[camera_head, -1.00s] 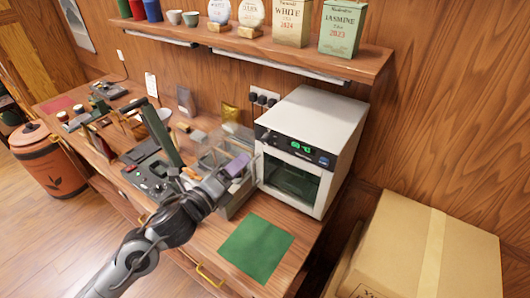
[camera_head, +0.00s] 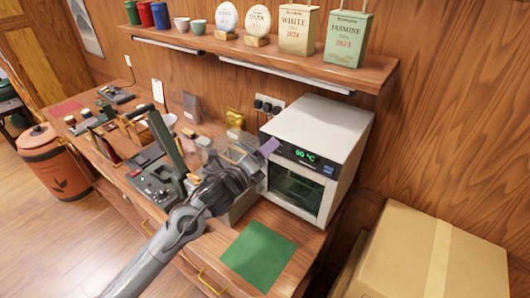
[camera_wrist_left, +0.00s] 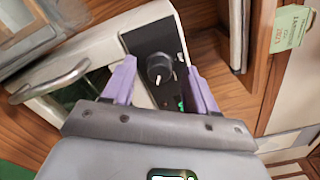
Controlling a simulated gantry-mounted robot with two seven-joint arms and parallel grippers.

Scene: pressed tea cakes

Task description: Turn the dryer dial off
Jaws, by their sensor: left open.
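The white dryer (camera_head: 325,130) stands on the right part of the wooden counter. Its black front panel has a green lit display (camera_head: 305,156) and its window door is closed. In the left wrist view the round black dial (camera_wrist_left: 158,68) with a light pointer mark sits on the panel. My left gripper (camera_head: 268,147) is at the left end of this panel and hides the dial in the head view. In the wrist view its purple fingers (camera_wrist_left: 160,88) are spread, one on each side of the dial, with nothing held. Contact cannot be told. My right gripper is out of view.
A door handle (camera_wrist_left: 48,82) shows left of the dial. A green mat (camera_head: 258,256) lies in front of the dryer, and a cardboard box (camera_head: 430,255) stands at right. A shelf (camera_head: 270,55) with tins hangs above. Tools crowd the counter's left.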

